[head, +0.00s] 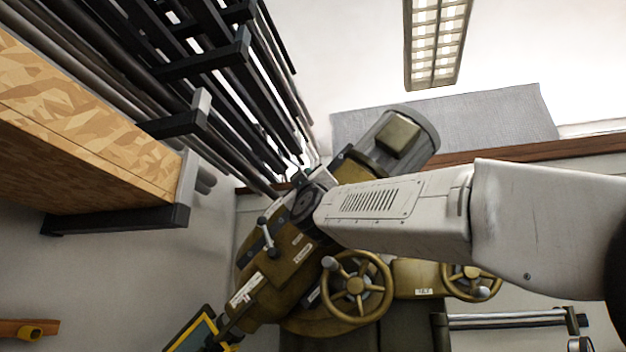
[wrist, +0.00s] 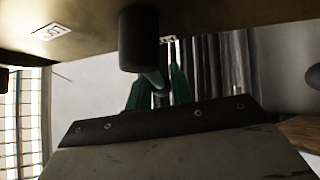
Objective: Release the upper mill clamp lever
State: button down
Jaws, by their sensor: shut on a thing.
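The upper clamp lever shows in the wrist view as a black cylindrical end (wrist: 139,42) with a thin grey rod below it. My gripper (wrist: 157,86) has green fingers on either side of that rod and is shut on it. In the head view my gripper (head: 302,176) is at the upper left of the olive-brown mill head (head: 285,270), and my pale arm comes in from the right. There the lever in its grip is too small and covered to make out.
The mill's motor (head: 400,140) is just above my forearm. Two handwheels (head: 356,286) (head: 470,280) are below it. A rack of dark bars (head: 215,70) and a wooden shelf board (head: 90,130) fill the upper left. A ceiling lamp (head: 436,45) is above.

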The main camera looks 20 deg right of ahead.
jog(key=c, duration=1.5)
grip_release()
jog(key=shift+a, duration=0.15)
jog(key=v, duration=0.7)
jog(key=shift+s+f, duration=0.2)
jog(key=shift+f, duration=0.1)
